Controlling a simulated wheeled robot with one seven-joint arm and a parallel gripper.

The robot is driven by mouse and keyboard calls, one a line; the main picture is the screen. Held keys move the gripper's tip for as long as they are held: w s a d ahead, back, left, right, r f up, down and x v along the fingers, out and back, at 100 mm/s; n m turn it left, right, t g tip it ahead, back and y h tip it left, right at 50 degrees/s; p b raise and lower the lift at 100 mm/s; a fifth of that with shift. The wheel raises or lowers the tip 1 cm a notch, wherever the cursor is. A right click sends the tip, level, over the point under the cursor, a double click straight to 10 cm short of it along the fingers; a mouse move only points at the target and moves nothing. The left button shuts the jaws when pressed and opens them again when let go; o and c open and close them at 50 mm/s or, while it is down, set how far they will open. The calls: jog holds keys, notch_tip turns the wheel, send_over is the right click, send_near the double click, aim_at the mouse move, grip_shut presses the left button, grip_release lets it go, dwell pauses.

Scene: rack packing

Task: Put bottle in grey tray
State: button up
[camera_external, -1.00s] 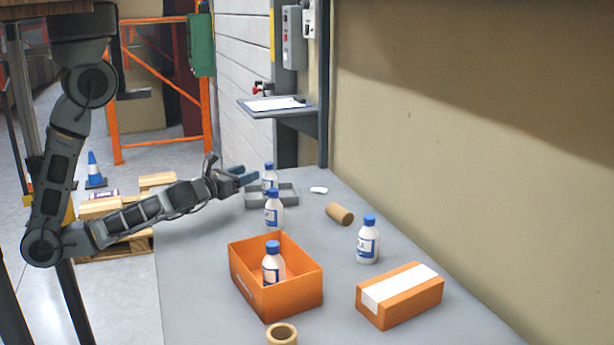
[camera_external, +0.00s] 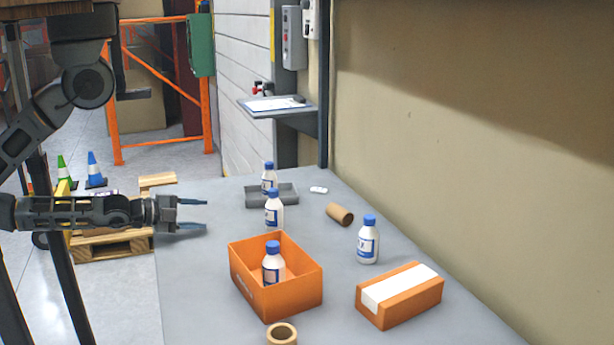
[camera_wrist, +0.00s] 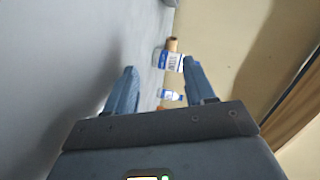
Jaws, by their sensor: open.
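The grey tray (camera_external: 288,196) lies toward the far end of the table. A white bottle with a blue cap (camera_external: 269,178) stands upright, apparently inside it. A second bottle (camera_external: 273,213) stands in front of the tray, and a third bottle (camera_external: 273,266) is in the orange bin. A fourth bottle (camera_external: 368,242) stands at the right. My gripper (camera_external: 205,214) is open and empty over the table's left edge, left of the second bottle and apart from it. In the wrist view, two labelled bottles, nearer (camera_wrist: 170,95) and farther (camera_wrist: 168,61), show beyond the fingers.
The orange bin (camera_external: 297,293) stands at the front, with an orange box (camera_external: 402,296) to its right. A cardboard roll (camera_external: 339,214), a tape ring (camera_external: 282,334) and a small white item (camera_external: 319,190) lie on the table. A wall borders the right side.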

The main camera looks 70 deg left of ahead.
jog(key=s+n, duration=0.3)
jog(key=n, duration=0.1)
jog(key=s+r+n+h, duration=0.1)
jog(key=s+n, duration=0.2)
jog(key=n, duration=0.1)
jog(key=s+r+n, duration=0.1)
jog(key=s+n, duration=0.2)
jog(key=n, duration=0.1)
jog(key=shift+s+a+g, duration=0.1)
jog(key=shift+a+g, duration=0.05)
jog(key=shift+g, duration=0.15)
jog(key=shift+s+a+r+n, duration=0.15)
jog(key=shift+s+r+n, duration=0.2)
jog(key=shift+n, duration=0.45)
jog(key=shift+f, duration=0.1)
